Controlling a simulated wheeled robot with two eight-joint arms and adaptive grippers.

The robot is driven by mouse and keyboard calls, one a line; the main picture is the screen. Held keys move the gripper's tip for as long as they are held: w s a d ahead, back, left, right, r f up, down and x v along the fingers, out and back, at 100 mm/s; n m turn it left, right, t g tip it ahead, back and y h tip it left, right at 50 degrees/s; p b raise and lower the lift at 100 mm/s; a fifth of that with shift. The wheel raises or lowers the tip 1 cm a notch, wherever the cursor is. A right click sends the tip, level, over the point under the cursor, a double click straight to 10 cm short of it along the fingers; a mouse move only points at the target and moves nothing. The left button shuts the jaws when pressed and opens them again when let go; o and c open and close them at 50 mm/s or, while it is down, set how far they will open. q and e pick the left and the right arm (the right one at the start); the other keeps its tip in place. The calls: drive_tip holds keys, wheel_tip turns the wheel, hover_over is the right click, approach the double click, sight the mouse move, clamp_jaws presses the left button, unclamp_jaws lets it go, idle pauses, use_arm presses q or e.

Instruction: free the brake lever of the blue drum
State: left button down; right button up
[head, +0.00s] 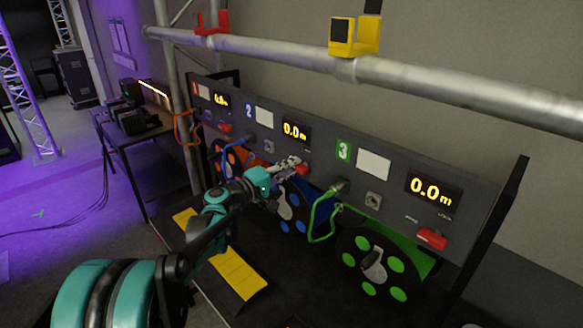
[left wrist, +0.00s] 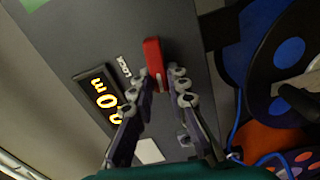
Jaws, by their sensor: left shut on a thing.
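The red brake lever (head: 303,170) of the blue drum (head: 312,212) is on the dark panel, below and right of the middle 0.0 m display (head: 296,131). My left gripper (head: 290,163) is at this lever, its fingers shut on it. In the left wrist view the red lever (left wrist: 153,58) shows between the fingertips of my left gripper (left wrist: 163,82), beside a LOCK label (left wrist: 125,67). The fingers cover part of the lever, and I cannot tell its exact setting. My right gripper is not in view.
The green drum (head: 375,262) and its red lever (head: 432,238) are to the right. The orange drum (head: 232,160) is farther left. A silver truss tube (head: 440,85) with a yellow clamp (head: 353,37) runs above the panel. Blue and green cables (head: 318,222) hang in front.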

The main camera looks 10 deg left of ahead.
use_arm(q)
drive_tip(key=shift+f+n, duration=0.15)
drive_tip(key=shift+n, duration=0.65)
drive_tip(key=c, duration=1.5)
unclamp_jaws()
drive_tip(key=v, duration=1.2)
